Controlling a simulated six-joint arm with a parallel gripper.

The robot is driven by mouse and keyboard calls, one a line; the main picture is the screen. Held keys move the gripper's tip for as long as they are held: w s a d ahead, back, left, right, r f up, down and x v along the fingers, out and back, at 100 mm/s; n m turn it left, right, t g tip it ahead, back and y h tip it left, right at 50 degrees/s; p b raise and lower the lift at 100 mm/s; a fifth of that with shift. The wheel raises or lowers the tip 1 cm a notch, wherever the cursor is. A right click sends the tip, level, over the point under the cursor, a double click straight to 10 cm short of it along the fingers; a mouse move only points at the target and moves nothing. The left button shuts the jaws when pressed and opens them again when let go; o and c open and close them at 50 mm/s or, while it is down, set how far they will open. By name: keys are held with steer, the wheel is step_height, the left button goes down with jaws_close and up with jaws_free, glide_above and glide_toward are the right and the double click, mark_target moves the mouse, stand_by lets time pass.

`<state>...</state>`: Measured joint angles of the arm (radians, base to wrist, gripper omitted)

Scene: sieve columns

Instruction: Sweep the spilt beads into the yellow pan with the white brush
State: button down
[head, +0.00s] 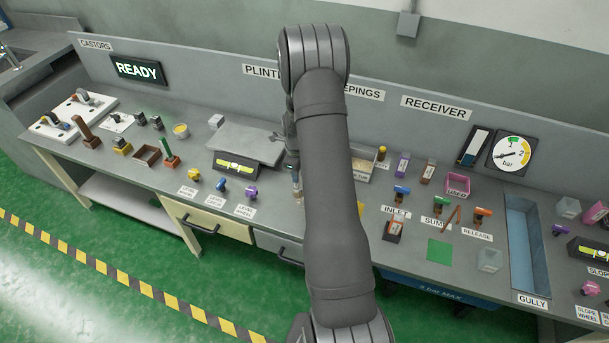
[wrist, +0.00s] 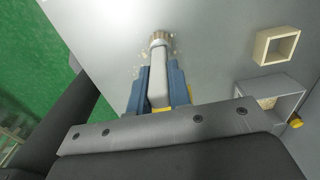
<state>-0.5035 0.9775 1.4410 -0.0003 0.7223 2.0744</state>
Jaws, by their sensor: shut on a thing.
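My gripper (wrist: 158,78) has blue fingers shut on the pale handle of the white brush (wrist: 158,68). The brush's round bristle end (wrist: 159,38) points away from the fingers, low over or on the grey bench. Small pale beads (wrist: 174,45) lie scattered around the bristle end in the wrist view. In the head view my gripper (head: 297,184) is near the bench's front, mostly hidden by my arm. A yellow patch (head: 361,208) shows just right of my arm; I cannot tell whether it is the pan.
In the wrist view a cream square frame (wrist: 276,46) and a grey box (wrist: 262,97) stand to the right. A black-and-yellow level gauge (head: 238,165) and coloured knobs stand left of my arm. The bench's front edge is close, with green floor beyond.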

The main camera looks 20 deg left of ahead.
steer(key=s+d, duration=0.3)
steer(key=d, duration=0.7)
steer(key=s+a, duration=0.2)
steer(key=a, duration=1)
steer(key=shift+d, duration=5.9)
step_height(320, 180, up, 8)
steer(key=shift+w, duration=0.2)
steer(key=shift+w+a, duration=0.1)
